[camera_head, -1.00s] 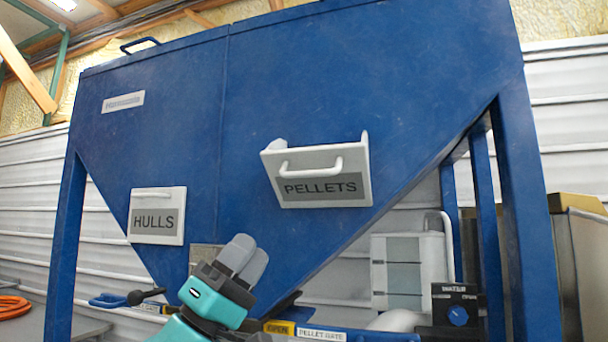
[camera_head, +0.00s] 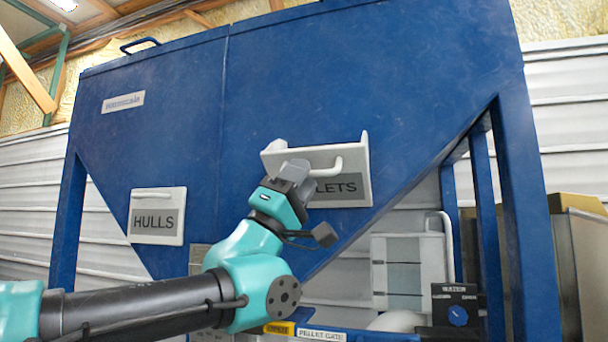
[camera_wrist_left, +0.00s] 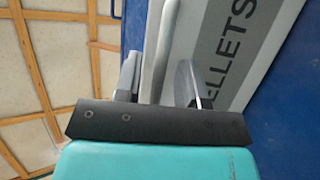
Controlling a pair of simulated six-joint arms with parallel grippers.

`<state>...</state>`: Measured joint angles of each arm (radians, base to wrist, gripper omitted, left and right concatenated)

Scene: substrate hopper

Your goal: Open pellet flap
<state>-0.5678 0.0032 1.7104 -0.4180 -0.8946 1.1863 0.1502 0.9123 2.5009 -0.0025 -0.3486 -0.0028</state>
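The pellet flap (camera_head: 346,187) is a white panel with a dark PELLETS label on the blue hopper. Its side cheeks show and its top edge stands out from the hopper face, so it looks partly tilted open. Its white handle (camera_head: 334,166) also shows in the left wrist view (camera_wrist_left: 163,45). My left gripper (camera_head: 293,172) is in front of the flap's left part and hides the handle's left end. In the left wrist view, its two fingers (camera_wrist_left: 157,78) stand apart, one on each side of the handle bar, with gaps visible. My right gripper is out of view.
The blue hopper (camera_head: 200,100) fills the middle. A shut HULLS flap (camera_head: 157,216) is at lower left. A dark control box with a blue knob (camera_head: 456,312) stands at lower right. A PELLET GATE label (camera_head: 321,334) is on the bottom rail.

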